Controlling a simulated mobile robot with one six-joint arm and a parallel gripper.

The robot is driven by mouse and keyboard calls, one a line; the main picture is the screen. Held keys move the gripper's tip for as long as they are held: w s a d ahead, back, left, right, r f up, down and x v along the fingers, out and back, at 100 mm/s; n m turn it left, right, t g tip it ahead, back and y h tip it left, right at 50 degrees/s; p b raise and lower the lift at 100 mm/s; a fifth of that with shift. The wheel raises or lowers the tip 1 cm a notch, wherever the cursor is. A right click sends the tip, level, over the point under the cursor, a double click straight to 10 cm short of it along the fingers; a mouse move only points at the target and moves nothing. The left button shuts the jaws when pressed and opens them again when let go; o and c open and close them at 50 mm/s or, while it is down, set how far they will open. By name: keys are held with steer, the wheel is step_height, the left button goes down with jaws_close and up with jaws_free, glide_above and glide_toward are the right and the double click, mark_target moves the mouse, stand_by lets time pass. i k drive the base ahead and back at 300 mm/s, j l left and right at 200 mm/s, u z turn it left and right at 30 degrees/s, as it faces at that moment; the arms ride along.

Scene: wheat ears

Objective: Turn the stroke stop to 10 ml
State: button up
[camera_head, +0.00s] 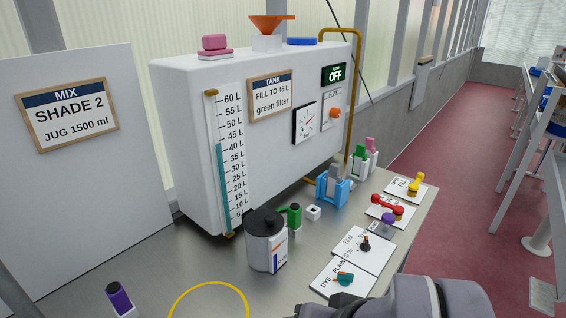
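A black knob with an orange mark (365,243) stands on a white plate (377,258) on the bench, right of centre. The plate carries small ml markings, which are too small to read surely. This knob looks like the stroke stop; I cannot tell which value it points to. My gripper is not in view. Only grey rounded links of my arm show at the bottom right edge, in front of the bench.
A plate marked DYE and PLAIN with a teal knob (344,278) lies nearer. Behind are a purple knob (388,222), a red handle (387,205) and a yellow valve (416,183). A grey lidded jug (265,241) and blue holder (332,189) stand left.

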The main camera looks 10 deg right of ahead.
mark_target(366, 246)
steer(key=i+l, duration=0.1)
steer(key=l, duration=0.25)
steer(key=i+l, duration=0.15)
steer(key=l, duration=0.15)
steer(key=i+l, duration=0.1)
steer(key=l, duration=0.25)
steer(key=i+l, duration=0.1)
steer(key=l, duration=0.25)
steer(key=u, duration=0.05)
